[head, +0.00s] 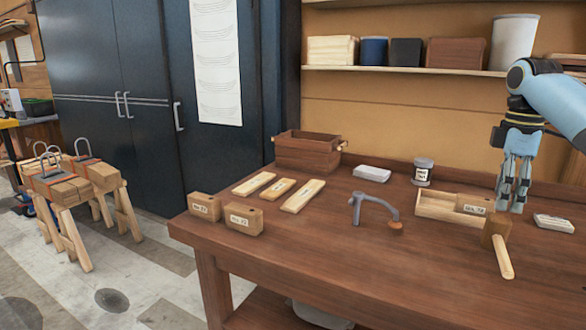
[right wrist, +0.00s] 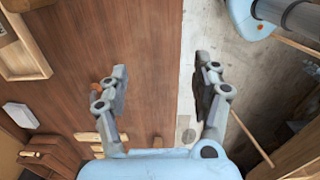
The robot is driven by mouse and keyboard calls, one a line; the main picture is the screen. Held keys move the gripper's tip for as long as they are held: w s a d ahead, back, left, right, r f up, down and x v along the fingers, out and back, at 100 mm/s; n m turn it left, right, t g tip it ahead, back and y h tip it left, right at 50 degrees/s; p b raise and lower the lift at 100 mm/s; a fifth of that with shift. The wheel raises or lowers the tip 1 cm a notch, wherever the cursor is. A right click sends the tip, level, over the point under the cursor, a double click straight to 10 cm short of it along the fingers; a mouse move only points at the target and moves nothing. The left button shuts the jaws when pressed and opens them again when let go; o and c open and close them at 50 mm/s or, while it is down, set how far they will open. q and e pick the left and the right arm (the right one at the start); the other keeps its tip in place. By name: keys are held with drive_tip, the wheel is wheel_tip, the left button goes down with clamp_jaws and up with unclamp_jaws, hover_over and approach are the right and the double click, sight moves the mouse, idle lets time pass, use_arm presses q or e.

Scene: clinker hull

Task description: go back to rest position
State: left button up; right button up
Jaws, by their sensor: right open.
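My right gripper (head: 511,205) hangs with its fingers pointing down over the right part of the wooden workbench (head: 350,250). In the right wrist view the same gripper (right wrist: 161,75) has its fingers spread, with nothing between them. Bench wood, the bench edge and floor show behind the fingers there. In the head view it appears near a wooden mallet (head: 501,255) and a shallow wooden tray (head: 436,208) holding a labelled block (head: 470,205). I cannot tell its exact height above the bench. My left gripper is not in view.
On the bench are a grey clamp-like tool (head: 372,202), a jar (head: 422,171), white packs (head: 372,173) (head: 553,223), wooden strips (head: 278,189), labelled blocks (head: 243,218) and a brown crate (head: 306,152). A loaded shelf (head: 405,70) runs behind. The front middle of the bench is clear.

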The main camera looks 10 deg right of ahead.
drive_tip(key=s+a+f+g+b, duration=0.3)
drive_tip(key=s+f, duration=0.4)
drive_tip(key=f, duration=0.8)
drive_tip(key=s+a+f+m+b, duration=0.1)
drive_tip(key=s+a+f+b, duration=0.45)
drive_tip(key=f, duration=0.95)
drive_tip(key=s+a+f+g+b, duration=0.2)
drive_tip(key=s+f, duration=0.7)
drive_tip(key=f, duration=0.5)
drive_tip(key=s+a+f+m+t+b, duration=0.1)
drive_tip(key=s+a+f+m+b, duration=0.35)
drive_tip(key=s+f, duration=1.1)
drive_tip(key=s+a+f+m+t+b, duration=0.2)
drive_tip(key=s+a+f+b, duration=0.4)
drive_tip(key=s+f, duration=1)
drive_tip(key=w+t, duration=0.1)
drive_tip(key=w+m+t+p, duration=0.1)
drive_tip(key=w, duration=0.1)
drive_tip(key=w+m+t, duration=0.1)
drive_tip(key=shift+w+a+r+h+p, duration=0.2)
drive_tip(key=shift+a+r+h+p, duration=0.05)
drive_tip(key=shift+a+h+p, duration=0.15)
